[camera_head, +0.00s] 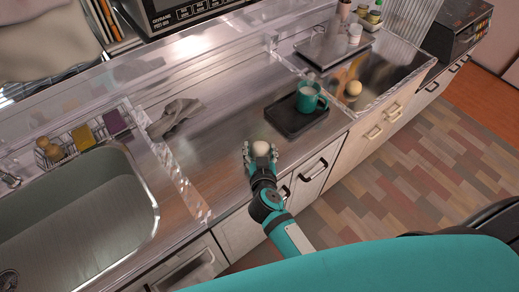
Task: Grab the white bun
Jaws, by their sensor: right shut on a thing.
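The white bun (261,147) is a small, pale round thing over the front part of the steel counter. My right gripper (260,155) is shut on it, with a finger on either side. The gripper hides the bun's lower part, and I cannot tell whether the bun touches the counter. My left gripper is not in view.
A black tray (283,124) with a teal mug (309,97) lies just right of the gripper. A crumpled grey cloth (177,114) lies further left, and a sink (75,215) is at far left. A yellowish round thing (353,88) sits in the right basin.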

